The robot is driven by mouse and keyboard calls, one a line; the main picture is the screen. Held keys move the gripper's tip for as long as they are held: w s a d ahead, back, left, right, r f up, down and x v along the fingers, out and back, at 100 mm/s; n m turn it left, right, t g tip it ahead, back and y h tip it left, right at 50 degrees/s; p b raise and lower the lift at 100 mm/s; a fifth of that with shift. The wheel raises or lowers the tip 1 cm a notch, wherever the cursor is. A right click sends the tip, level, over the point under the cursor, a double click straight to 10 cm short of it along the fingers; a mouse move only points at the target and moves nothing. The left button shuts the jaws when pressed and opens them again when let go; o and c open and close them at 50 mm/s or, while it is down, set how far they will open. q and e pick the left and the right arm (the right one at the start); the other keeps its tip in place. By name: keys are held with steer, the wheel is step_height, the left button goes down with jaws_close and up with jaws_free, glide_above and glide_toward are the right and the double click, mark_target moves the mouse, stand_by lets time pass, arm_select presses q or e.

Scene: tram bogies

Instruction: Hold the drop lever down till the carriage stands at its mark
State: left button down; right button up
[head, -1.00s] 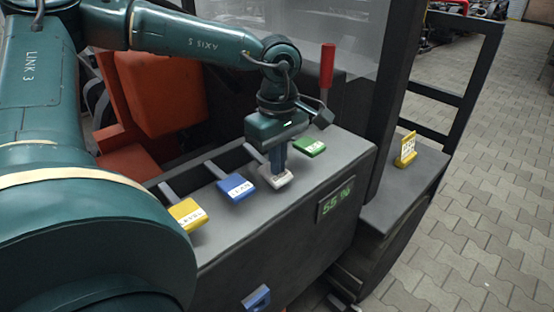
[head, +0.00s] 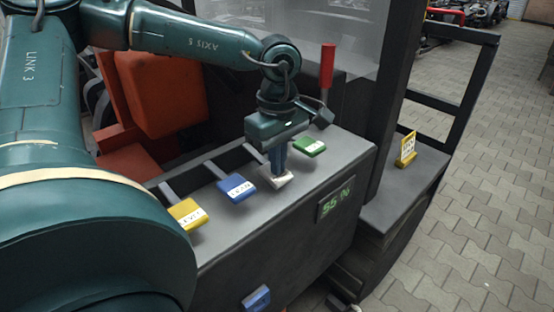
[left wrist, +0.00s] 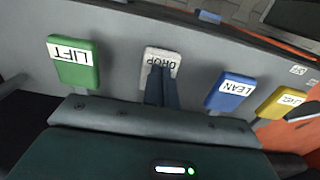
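The pale grey drop lever (head: 281,182) is in the row on the dark console; its DROP label shows in the left wrist view (left wrist: 169,60). My left gripper (head: 277,172) points down onto it. Its two fingers are together, with tips at the lever's top face, and also show in the left wrist view (left wrist: 161,72). The lever tilts downward, its front end low by the console top. A display (head: 337,203) on the console front reads 55 %. I cannot make out the carriage or its mark for certain. My right gripper is not in view.
The green LIFT lever (head: 310,148) and blue LEAN lever (head: 236,187) flank the drop lever closely. A yellow lever (head: 186,214) is farther left. A red-handled lever (head: 327,68) stands behind. A small yellow sign (head: 406,150) stands on the ledge at right.

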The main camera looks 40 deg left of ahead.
arm_select(q)
step_height(320, 180, up, 7)
steer(key=p, duration=0.3)
steer(key=shift+f+p, duration=0.1)
steer(key=shift+p, duration=0.3)
